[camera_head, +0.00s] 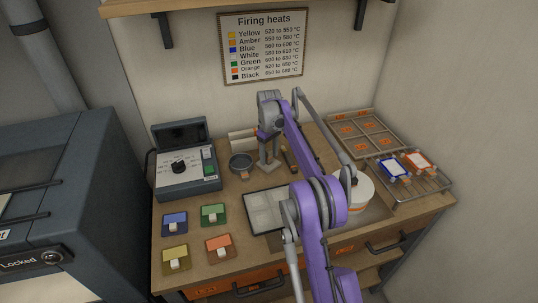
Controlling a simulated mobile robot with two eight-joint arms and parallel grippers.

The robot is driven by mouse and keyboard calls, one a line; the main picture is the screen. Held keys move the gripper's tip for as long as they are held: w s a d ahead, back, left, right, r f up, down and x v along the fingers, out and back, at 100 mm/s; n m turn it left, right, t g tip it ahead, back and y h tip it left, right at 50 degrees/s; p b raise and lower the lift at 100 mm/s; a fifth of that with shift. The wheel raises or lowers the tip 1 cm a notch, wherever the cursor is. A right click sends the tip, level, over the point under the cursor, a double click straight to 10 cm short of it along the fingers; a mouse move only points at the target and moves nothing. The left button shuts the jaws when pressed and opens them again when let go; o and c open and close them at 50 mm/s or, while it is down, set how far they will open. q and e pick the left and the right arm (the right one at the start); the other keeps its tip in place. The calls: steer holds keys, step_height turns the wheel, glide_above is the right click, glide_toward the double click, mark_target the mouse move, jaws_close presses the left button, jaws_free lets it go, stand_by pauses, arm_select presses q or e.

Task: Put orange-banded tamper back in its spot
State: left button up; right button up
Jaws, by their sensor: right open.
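My right gripper (269,163) points down over the back middle of the bench, open, between a dark round bowl (241,161) and a dark brown stick-like tool (289,160). No tamper can be told for sure. A small orange patch shows beside the gripper's wrist, too small to make out. A white round drum (366,191) with an orange band low on its side stands right of my purple forearm, which partly hides it. My left gripper is not in view.
Blue (174,224), green (213,215), yellow (176,260) and orange (220,249) cards with white blocks lie front left. A control box (185,178) stands back left. A pale tray (263,210) is partly behind my arm. A compartment tray (365,134) and wire rack (430,184) are right.

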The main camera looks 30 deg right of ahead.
step_height(320, 180, up, 10)
steer(key=shift+r+p, duration=0.25)
steer(key=shift+p, duration=0.6)
steer(key=shift+a+r, duration=0.1)
steer(key=shift+r, duration=0.1)
steer(key=s+a+r+m+t, duration=0.1)
steer(key=s+a+r+t, duration=0.3)
steer(key=s+a, duration=0.95)
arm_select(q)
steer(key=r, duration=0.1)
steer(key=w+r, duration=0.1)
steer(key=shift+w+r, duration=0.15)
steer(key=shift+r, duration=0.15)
arm_select(e)
steer(key=s+a+f, duration=0.2)
steer(key=s+f, duration=0.1)
steer(key=s, duration=0.4)
steer(key=s+a+f+m+t, duration=0.1)
steer(key=s+a+f, duration=0.2)
steer(key=s, duration=0.4)
steer(key=s+a+f+m+t, duration=0.1)
steer(key=s+a+f, duration=0.1)
steer(key=s+f, duration=0.3)
steer(key=s, duration=0.2)
steer(key=shift+s+a, duration=0.15)
steer(key=shift+s, duration=0.25)
